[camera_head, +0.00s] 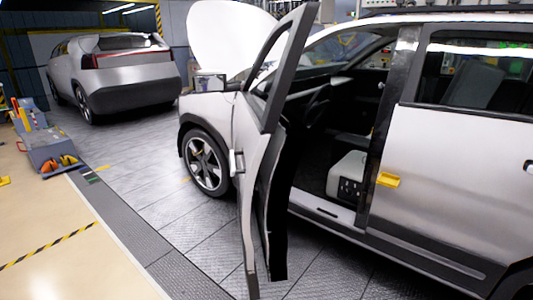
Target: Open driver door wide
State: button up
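The driver door (251,178) of the silver car stands swung far out from the body. I see it nearly edge-on, with its window frame (290,62) rising above. The door opening (328,125) is clear to see, with the steering wheel, dark interior and a light seat side inside. A yellow piece (388,180) sits on the body side just behind the opening. My gripper is not in view.
The car's hood (228,40) is raised. A second silver car (115,72) stands at the back left. A cart with tools (48,145) stands at the left. The floor (150,190) left of the door is free.

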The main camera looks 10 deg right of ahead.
aim_at(273, 142)
jog(key=i+j+z, duration=0.1)
jog(key=j, duration=0.6)
jog(key=j+z, duration=0.1)
jog(key=j, duration=0.6)
jog(key=i+z, duration=0.3)
jog(key=i, duration=0.7)
